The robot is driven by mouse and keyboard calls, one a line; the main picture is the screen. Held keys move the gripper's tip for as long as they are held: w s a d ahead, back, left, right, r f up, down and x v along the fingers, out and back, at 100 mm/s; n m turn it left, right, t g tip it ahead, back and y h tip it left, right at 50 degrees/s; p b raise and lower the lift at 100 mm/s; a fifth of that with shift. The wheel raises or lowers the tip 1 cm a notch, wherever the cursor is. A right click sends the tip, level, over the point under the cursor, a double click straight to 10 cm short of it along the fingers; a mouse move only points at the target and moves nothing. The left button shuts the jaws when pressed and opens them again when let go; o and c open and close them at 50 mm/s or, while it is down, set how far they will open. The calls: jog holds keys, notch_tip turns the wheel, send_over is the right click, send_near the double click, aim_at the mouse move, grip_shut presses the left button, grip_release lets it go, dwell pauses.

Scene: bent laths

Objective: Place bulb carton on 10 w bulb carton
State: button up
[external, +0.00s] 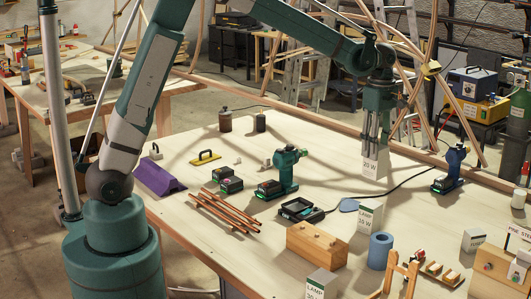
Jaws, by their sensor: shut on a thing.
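My gripper (371,148) points down over the back right part of the table. It is shut on a white bulb carton (369,168) that seems to read "20 W". The carton hangs upright below the fingers; how far above the table is hard to tell. Another white and green carton (369,217), whose label looks like "LAMP 10 W", stands upright nearer the camera, below the held carton in the picture. The two cartons are apart. A third lamp carton (321,284) stands at the front edge of the view, its wattage hard to read.
Behind the 10 W carton's left side is a black device (300,210); in front are a wooden block (317,245) and a blue roll (380,250). A green drill (283,174) stands left, a blue drill (451,171) right. A black cable crosses the table.

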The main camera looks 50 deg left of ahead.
aim_at(374, 175)
jog(key=shift+f, duration=0.1)
jog(key=shift+f, duration=3)
jog(key=shift+f+p, duration=0.3)
jog(key=shift+f, duration=1.6)
jog(key=shift+f, duration=0.15)
jog(key=o, duration=0.9)
jog(key=shift+o, duration=0.2)
notch_tip(374, 175, up, 12)
jog(key=shift+r, duration=0.2)
